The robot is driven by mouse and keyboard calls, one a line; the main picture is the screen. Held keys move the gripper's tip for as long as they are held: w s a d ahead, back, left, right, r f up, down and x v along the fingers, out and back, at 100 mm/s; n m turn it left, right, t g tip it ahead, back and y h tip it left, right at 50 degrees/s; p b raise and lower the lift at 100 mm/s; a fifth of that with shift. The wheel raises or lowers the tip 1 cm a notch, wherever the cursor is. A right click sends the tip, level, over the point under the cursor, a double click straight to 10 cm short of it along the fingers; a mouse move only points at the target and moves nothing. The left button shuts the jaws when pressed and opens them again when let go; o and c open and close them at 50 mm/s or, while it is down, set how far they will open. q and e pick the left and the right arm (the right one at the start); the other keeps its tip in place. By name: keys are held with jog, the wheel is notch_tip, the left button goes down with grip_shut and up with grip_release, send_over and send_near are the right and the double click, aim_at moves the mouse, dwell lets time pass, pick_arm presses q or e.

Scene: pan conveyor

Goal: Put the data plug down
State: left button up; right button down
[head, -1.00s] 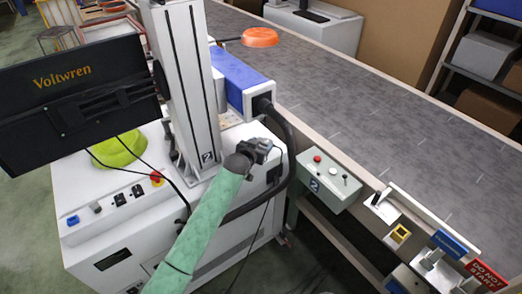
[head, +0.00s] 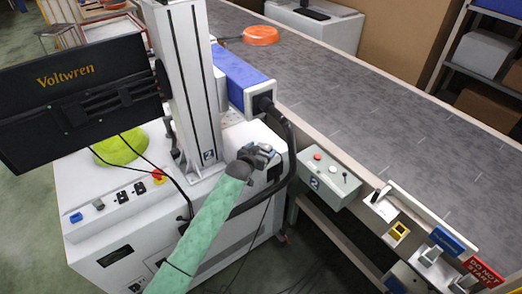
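My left gripper (head: 263,155) is in the middle of the head view, at the end of the green-sleeved arm. It is in front of the white machine cabinet (head: 88,238), close to a dark socket-like patch (head: 273,173) on its side. The fingers are small and dark here, and I cannot tell whether they are open or shut. A thin dark cable (head: 262,222) runs from beside the gripper down the cabinet side. The data plug itself cannot be made out; it may be hidden at the fingers. My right gripper is not in view.
A grey control box (head: 329,181) with buttons is right of the gripper. A thick black hose (head: 291,135) curves close behind it. The grey conveyor (head: 390,130) carries an orange pan (head: 261,35). A yellow-framed holder (head: 398,231) and a red sign (head: 484,273) are at lower right.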

pick_arm(q)
jog(key=shift+r, duration=0.15)
jog(key=shift+s+a, duration=0.1)
jog(key=shift+s, duration=0.1)
jog(key=b+v, duration=0.2)
jog(key=v, duration=0.9)
jog(key=shift+s+r, duration=0.2)
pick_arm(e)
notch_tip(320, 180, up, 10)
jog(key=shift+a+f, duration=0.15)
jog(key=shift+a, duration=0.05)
pick_arm(q)
jog(key=shift+s+a, duration=0.1)
jog(key=shift+a, duration=0.05)
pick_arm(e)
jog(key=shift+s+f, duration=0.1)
